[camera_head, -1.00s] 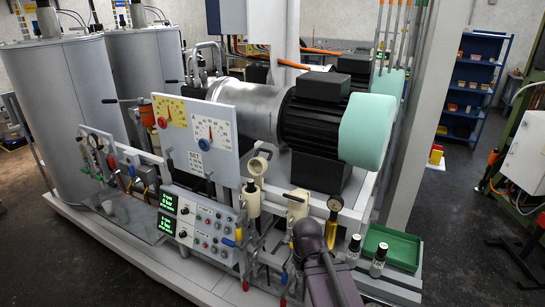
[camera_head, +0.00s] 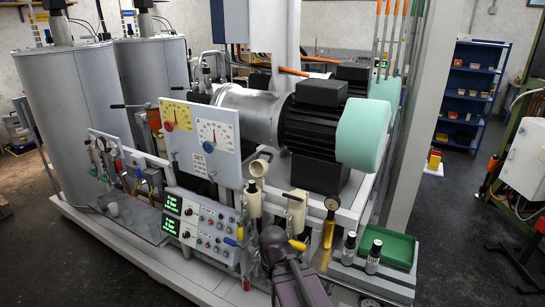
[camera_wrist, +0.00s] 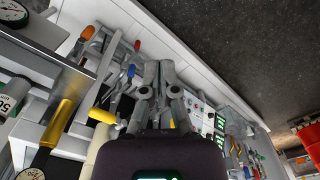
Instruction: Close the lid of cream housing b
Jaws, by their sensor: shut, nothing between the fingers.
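Two cream housings stand at the front of the skid in the head view; I cannot read which is b. The left cream housing (camera_head: 253,203) has its round lid (camera_head: 258,168) swung up and open. The right cream housing (camera_head: 297,214) has a dark bar at its top; its lid position is unclear. A cream cylinder (camera_wrist: 97,147), probably the right housing, shows beside my wrist in the wrist view. My gripper (camera_wrist: 159,68) is shut and empty, above pipes and valve handles. In the head view my purple wrist hides the fingertips, in front of the housings.
A yellow handle (camera_head: 297,244) and a brass gauge column (camera_head: 328,232) stand close to my arm. A control panel (camera_head: 205,228) lies left, a green tray (camera_head: 388,247) right. Red and blue valve handles crowd the pipes. Floor is open beyond the skid edge.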

